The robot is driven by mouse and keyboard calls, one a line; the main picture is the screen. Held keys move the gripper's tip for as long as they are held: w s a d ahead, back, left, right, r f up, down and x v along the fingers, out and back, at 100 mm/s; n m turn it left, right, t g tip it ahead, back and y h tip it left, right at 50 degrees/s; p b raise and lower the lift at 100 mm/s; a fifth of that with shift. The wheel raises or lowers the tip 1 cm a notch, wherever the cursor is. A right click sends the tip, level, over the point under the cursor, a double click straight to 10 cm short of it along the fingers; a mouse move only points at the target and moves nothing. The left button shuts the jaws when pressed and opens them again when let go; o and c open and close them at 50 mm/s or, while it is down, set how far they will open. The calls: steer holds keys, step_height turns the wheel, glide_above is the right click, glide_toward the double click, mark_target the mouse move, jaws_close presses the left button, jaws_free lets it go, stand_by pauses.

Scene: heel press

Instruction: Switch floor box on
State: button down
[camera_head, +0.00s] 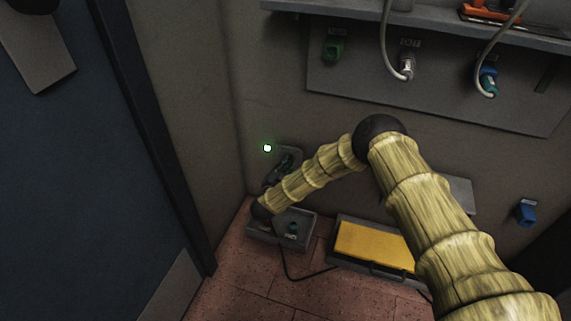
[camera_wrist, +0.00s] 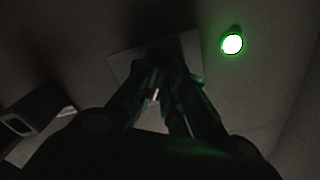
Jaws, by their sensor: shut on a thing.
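A grey floor box (camera_head: 264,236) stands on the tiles in the corner, with a small dark green part (camera_head: 292,228) on its top. My arm's wrist partly covers it. Above it, a grey plate (camera_head: 296,154) is on the wall, and it also shows in the wrist view (camera_wrist: 188,44). A round lamp (camera_head: 267,148) glows green on the wall beside the plate; it is bright in the wrist view (camera_wrist: 232,43). My dark gripper (camera_head: 284,165) is at the plate, its fingers (camera_wrist: 168,80) shut on a small part there that the fingers mostly hide.
A yellow-topped pedal or box (camera_head: 372,244) lies on the floor to the right, with a black cable (camera_head: 290,275) running to the floor box. A wall panel (camera_head: 440,98) holds several plugs under a shelf. A blue wall fitting (camera_head: 526,212) is at right. A dark door (camera_head: 70,180) stands left.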

stand_by(0.4)
steer(key=c, duration=1.5)
jaws_free()
steer(key=shift+s, duration=0.1)
steer(key=v, duration=1.1)
steer(key=shift+s, duration=0.35)
steer(key=shift+a, duration=0.1)
